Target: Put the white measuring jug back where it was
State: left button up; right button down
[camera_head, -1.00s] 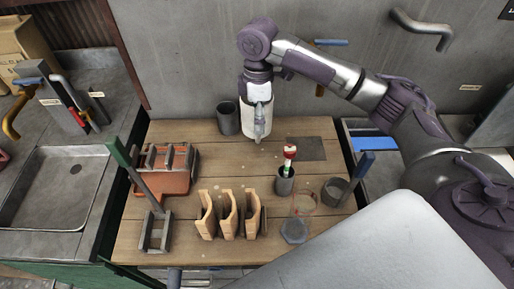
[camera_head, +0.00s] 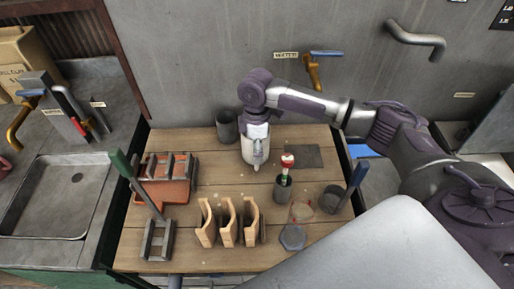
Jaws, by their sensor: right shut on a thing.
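The white measuring jug (camera_head: 248,150) is upright near the back of the wooden table, low at the tabletop. My right gripper (camera_head: 257,157) is shut on it from above and hides much of it. I cannot tell whether the jug's base touches the wood. A dark grey cup (camera_head: 227,127) stands just left and behind it, and a flat dark grey plate (camera_head: 303,156) lies to its right. My left gripper is not in view.
A dark cup holding a red-and-white topped tool (camera_head: 285,183) stands in front right of the jug. Curved wooden pieces (camera_head: 228,222) stand at the front, an orange rack (camera_head: 165,180) at left. Another dark cup (camera_head: 333,198) is at right. Bare wood lies between.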

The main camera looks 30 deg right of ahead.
jog(key=shift+c, duration=1.8)
grip_release()
notch_tip(320, 180, up, 12)
jog(key=w+b, duration=0.1)
jog(key=b, duration=0.1)
jog(key=shift+d+b, duration=0.2)
jog(key=shift+b, duration=0.15)
